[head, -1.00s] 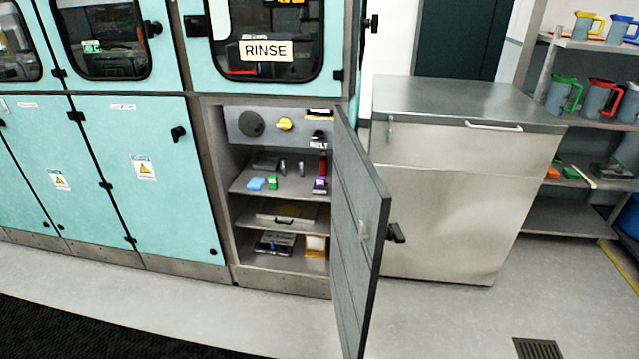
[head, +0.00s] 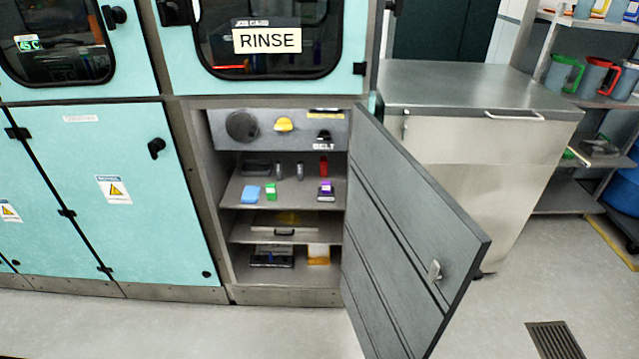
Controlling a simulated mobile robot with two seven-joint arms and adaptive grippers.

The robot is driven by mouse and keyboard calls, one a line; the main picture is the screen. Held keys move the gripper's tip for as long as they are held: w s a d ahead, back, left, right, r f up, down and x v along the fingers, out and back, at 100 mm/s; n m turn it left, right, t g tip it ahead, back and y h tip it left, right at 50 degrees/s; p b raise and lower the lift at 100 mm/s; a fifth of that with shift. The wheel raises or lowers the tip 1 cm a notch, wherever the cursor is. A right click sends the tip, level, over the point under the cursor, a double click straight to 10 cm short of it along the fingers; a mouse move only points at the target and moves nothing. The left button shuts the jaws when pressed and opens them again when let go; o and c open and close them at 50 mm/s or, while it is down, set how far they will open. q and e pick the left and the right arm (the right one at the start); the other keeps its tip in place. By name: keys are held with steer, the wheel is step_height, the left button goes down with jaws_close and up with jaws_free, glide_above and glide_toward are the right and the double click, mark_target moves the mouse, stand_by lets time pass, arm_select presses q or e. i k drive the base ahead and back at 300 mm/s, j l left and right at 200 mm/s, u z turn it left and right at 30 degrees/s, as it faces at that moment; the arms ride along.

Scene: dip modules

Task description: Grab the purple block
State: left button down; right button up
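The purple block (head: 326,186) is small and sits on the upper shelf (head: 300,196) of the open cabinet, near the shelf's right end. It appears to rest on or against a dark item; I cannot tell which at this size. A green block (head: 270,189) and a light blue block (head: 250,194) lie on the same shelf to its left. A red item (head: 323,167) stands behind it. Neither of my grippers shows in the head view.
The grey cabinet door (head: 415,235) stands open to the right and juts out over the floor. A steel counter (head: 470,90) stands beyond it. Lower shelves hold a dark item (head: 272,257) and a yellow one (head: 318,254). The floor before the cabinet's left side is clear.

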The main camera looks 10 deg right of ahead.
mark_target(326, 185)
steer(key=i+j, duration=0.25)
steer(key=i+j+z, duration=0.15)
steer(key=j, duration=0.3)
steer(key=i+j, duration=0.3)
steer(key=i+j+z, duration=0.15)
steer(key=j, duration=0.25)
steer(key=i+j, duration=0.25)
steer(key=j, duration=0.15)
